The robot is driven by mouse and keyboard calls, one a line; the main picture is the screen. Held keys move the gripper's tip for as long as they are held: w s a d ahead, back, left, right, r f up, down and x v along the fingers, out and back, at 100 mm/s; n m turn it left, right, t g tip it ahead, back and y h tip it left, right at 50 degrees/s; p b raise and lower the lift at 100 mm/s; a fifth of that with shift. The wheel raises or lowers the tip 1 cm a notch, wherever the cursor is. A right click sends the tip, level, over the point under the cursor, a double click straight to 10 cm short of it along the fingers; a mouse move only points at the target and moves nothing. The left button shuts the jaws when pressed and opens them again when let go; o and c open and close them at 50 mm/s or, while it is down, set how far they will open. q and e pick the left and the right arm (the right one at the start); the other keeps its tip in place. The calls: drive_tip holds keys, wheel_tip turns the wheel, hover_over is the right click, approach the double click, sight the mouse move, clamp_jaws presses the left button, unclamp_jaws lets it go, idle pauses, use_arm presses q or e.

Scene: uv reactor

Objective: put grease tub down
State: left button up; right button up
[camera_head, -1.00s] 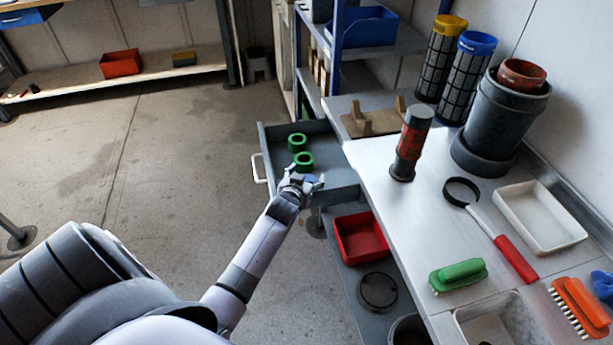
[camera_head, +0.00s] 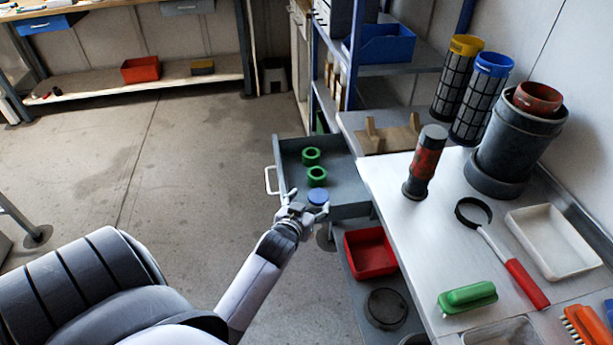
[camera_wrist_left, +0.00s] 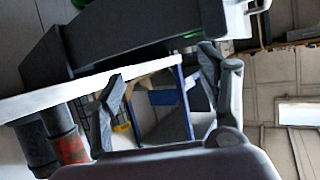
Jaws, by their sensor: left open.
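A small round tub with a blue lid (camera_head: 318,197), which I take for the grease tub, is at the near end of the pulled-out grey drawer (camera_head: 345,178). Two green rings (camera_head: 317,176) lie behind it in the drawer. My left gripper (camera_head: 304,208) is open right at the near side of the tub, its fingers spread. I cannot tell whether a finger still touches the tub. In the left wrist view my open fingers (camera_wrist_left: 162,88) have nothing between them, and the tub does not show there. My right gripper is not in view.
The workbench (camera_head: 405,215) is to the right, with a dark and red cylinder (camera_head: 425,162), a green brush (camera_head: 467,297) and a white tray (camera_head: 553,241). A red bin (camera_head: 370,252) sits below the bench edge. The floor left of the drawer is clear.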

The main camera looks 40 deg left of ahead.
use_arm(q)
drive_tip(key=shift+v, duration=1)
drive_tip(key=d+f+m+h, duration=0.4)
drive_tip(key=d+f, duration=0.4)
drive_tip(key=d, duration=0.4)
drive_tip(key=s+d+f+g, duration=0.15)
drive_tip(key=s+f, duration=0.35)
drive_tip(key=f, duration=0.5)
drive_tip(key=s+d+f+g, duration=0.1)
drive_tip(key=s+f+g, duration=0.3)
drive_tip(key=f, duration=0.6)
drive_tip(key=s+f+g, duration=0.2)
drive_tip(key=s+f, duration=0.3)
drive_tip(key=s, duration=0.5)
drive_tip(key=s+f+m+g, duration=0.1)
drive_tip(key=s+f+g, duration=0.1)
drive_tip(key=s+f, duration=0.4)
drive_tip(key=s+a+f+m+g, duration=0.1)
drive_tip(key=s+f, duration=0.5)
drive_tip(key=s, duration=1)
drive_tip(key=shift+g+h, duration=0.3)
drive_tip(key=shift+g, duration=0.25)
